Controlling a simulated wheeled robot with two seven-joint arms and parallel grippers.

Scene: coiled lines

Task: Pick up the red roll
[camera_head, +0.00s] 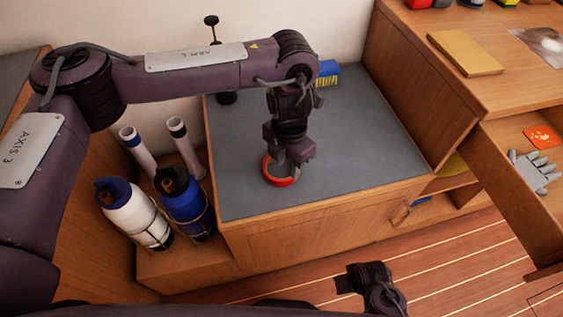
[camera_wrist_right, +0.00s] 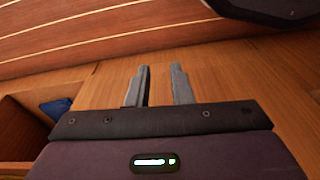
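The red roll (camera_head: 281,182) is a ring on the grey top of the wooden counter, close to its front edge. My left gripper (camera_head: 287,165) points down right over the roll, with its fingers at the ring and covering its far side. I cannot tell whether the fingers are closed on the roll's wall or only beside it. My right gripper (camera_wrist_right: 160,72) shows in the right wrist view with its two fingers apart and nothing between them, facing wooden panels. Part of my right arm shows at the bottom of the head view.
A blue and yellow object (camera_head: 327,73) lies at the counter's back. White (camera_head: 137,216) and blue (camera_head: 187,204) bottles stand at its left on a lower ledge, with two tubes. A yellow block (camera_head: 465,54) and a grey glove (camera_head: 535,171) are at right.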

